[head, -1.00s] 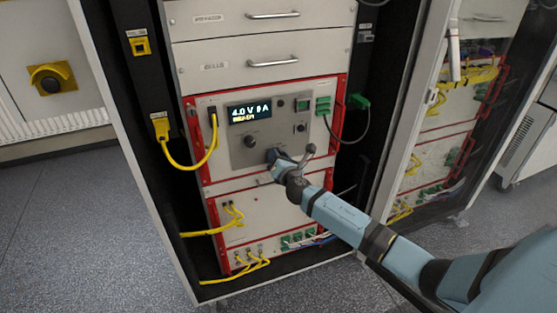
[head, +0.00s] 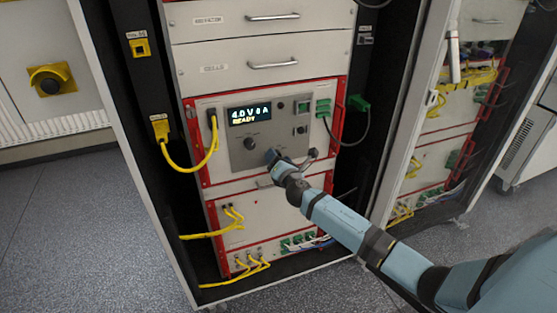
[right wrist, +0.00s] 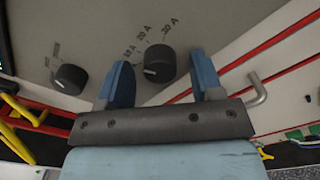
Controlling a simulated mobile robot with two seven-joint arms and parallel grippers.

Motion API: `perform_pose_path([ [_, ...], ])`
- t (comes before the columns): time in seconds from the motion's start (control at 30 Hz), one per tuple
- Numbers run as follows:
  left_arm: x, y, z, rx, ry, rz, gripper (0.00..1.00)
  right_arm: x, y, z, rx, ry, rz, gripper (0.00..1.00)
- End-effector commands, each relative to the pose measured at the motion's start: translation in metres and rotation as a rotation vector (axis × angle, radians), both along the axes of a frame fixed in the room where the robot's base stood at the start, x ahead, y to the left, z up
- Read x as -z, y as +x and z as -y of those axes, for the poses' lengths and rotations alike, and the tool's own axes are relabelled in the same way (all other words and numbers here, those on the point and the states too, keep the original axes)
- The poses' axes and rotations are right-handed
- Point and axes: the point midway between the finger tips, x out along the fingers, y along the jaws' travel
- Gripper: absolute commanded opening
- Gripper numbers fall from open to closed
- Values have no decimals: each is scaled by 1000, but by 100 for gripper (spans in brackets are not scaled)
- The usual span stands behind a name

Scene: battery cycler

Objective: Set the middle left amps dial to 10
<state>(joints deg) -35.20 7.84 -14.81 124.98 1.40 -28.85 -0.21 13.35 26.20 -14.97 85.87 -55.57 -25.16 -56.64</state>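The battery cycler panel (head: 242,153) has a lit display (head: 250,114) that seems to read 4.0 V 8 A, with READY below. The amps dial is a black round knob (right wrist: 159,63) with 10 A, 20 A and 30 A marks around its upper side in the right wrist view. My right gripper (right wrist: 162,70) is open, with one blue finger on each side of the dial and a visible gap on both sides. In the head view my right gripper (head: 274,157) hides this dial. My left gripper is not in view.
A second black dial (head: 250,143) sits up and left of my gripper and also shows in the right wrist view (right wrist: 70,79). A metal handle (right wrist: 257,88) sticks out close to the right finger. Yellow cables (head: 203,162) loop at the panel's left; a green connector (head: 358,103) is at its right.

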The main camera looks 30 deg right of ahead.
Motion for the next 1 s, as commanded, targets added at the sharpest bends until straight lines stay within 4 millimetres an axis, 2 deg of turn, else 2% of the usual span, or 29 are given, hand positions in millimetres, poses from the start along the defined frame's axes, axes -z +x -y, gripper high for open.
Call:
perform_pose_path([
  [0.2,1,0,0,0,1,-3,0,0,-1,0,0,-1,0,60],
  [0.33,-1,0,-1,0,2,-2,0,0,-13,-3,0,-1,-2,60],
  [0.8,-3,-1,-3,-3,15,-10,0,0,-109,-26,-1,1,-2,60],
  [1.0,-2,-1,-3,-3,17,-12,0,0,-130,-31,0,1,0,60],
])
